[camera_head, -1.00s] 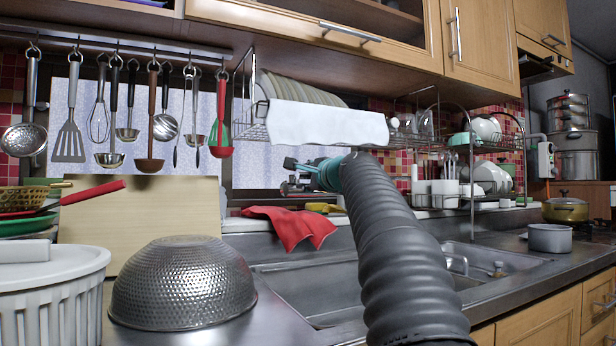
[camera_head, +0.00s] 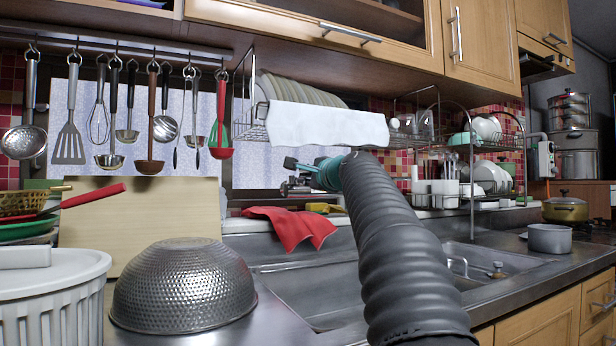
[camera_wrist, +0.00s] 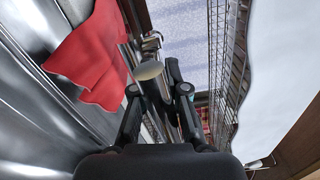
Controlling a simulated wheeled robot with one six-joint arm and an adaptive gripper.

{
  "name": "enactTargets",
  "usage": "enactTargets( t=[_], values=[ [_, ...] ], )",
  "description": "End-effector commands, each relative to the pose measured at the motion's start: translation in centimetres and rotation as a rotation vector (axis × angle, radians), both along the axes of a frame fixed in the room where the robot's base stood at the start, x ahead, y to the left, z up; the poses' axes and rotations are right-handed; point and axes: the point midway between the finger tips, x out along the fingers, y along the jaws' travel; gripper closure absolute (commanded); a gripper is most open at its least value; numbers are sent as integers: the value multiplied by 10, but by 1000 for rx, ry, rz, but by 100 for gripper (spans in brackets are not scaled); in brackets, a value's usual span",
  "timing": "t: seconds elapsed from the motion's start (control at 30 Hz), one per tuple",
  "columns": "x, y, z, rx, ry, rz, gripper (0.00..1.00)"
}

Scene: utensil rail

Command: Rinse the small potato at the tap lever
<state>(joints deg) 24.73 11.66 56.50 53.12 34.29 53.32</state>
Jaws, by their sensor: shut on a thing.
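In the wrist view my gripper (camera_wrist: 158,85) is closed around a pale, smooth oval thing, likely the small potato (camera_wrist: 148,71), at its fingertips. A shiny metal fitting, which looks like the tap with its lever (camera_wrist: 152,41), is just beyond it; I cannot tell whether they touch. In the head view my gripper (camera_head: 298,168) is in front of the window above the sink's back edge, partly hidden by my arm. The potato cannot be made out there. No running water can be made out.
The steel sink (camera_head: 335,290) lies below my arm. A red cloth (camera_head: 290,228) hangs over its back edge. A wire dish rack (camera_head: 262,133) with plates and a white cloth (camera_head: 327,125) is above. An upturned steel colander (camera_head: 183,285) stands at left.

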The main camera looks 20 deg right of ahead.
Motion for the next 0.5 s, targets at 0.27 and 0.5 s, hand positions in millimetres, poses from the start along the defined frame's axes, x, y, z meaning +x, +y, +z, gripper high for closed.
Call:
enactTargets(
  t=[0.27, 0.5],
  values=[
    [-2, 0, 6, 0, -11, -4, 63],
    [-4, 0, 5, 0, -9, -3, 63]
  ],
)
